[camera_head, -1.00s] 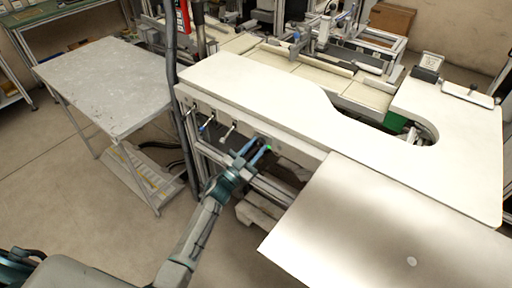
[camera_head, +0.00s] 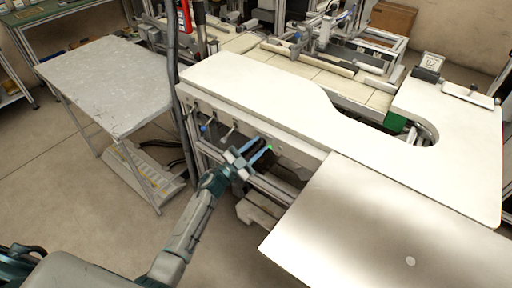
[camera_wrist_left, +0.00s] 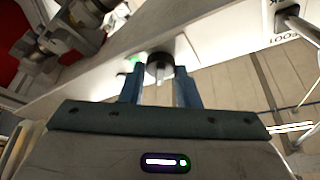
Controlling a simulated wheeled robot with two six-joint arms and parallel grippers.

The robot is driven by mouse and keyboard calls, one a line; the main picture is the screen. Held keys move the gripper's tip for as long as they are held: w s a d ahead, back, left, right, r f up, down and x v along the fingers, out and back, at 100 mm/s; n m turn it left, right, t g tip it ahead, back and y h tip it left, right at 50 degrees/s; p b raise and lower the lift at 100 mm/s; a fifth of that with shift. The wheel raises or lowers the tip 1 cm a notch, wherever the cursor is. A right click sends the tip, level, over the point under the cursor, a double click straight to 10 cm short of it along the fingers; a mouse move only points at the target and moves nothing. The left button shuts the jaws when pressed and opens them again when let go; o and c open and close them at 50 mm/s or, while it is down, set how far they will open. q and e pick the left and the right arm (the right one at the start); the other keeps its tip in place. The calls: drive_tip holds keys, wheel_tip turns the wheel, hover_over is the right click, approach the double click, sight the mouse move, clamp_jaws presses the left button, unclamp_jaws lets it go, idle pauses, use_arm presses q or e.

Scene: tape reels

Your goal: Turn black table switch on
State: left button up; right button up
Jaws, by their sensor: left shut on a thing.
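The black table switch is a round dark knob (camera_wrist_left: 160,64) on the front edge of the white table (camera_head: 260,88). My left gripper (camera_head: 259,148) is at that edge. In the left wrist view its two blue fingers (camera_wrist_left: 160,88) are on either side of the knob and shut on it. A small green light glows beside the knob on its left in the wrist view. In the head view the fingers partly hide the switch. My right gripper is not in view.
A lower white panel (camera_head: 390,220) juts out right of the gripper. Several levers stick out of the table edge to the left. A grey side table (camera_head: 105,80) stands farther left, with open floor before it. A dark vertical post stands between the tables.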

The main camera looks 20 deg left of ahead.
use_arm(q)
drive_tip(key=o, duration=0.9)
drive_tip(key=shift+o, duration=0.3)
drive_tip(key=shift+f, duration=0.1)
drive_tip(key=b+v, duration=0.3)
drive_tip(key=v, duration=0.7)
drive_tip(key=shift+s+a, duration=0.2)
drive_tip(key=shift+s, duration=0.15)
drive_tip(key=shift+f, duration=0.1)
